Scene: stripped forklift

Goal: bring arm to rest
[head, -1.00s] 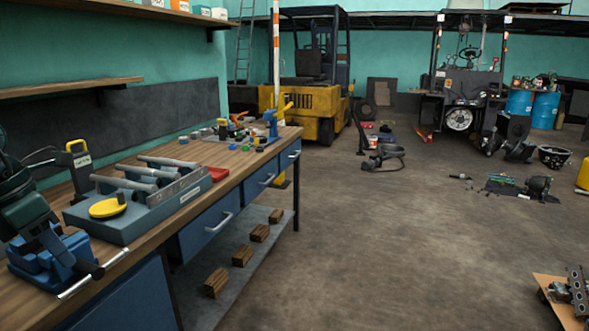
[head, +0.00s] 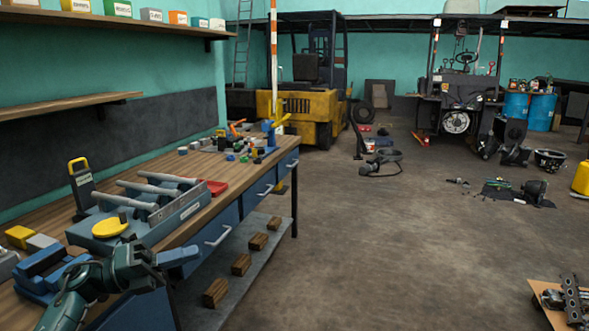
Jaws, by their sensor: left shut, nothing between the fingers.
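My left arm comes in from the bottom left, dark green, low in front of the workbench (head: 165,148). Its gripper (head: 180,257) points right, beside the near edge of the bench top and above the drawer fronts. Its fingers look shut, and nothing shows between them. The arm hides part of the bench's near edge and of the blue vise-like tool (head: 48,273) behind it. My right gripper is not in view.
A grey fixture (head: 170,212) with several rods and a yellow disc lies on the bench near my left gripper. Wooden blocks (head: 241,264) sit on the lower shelf.

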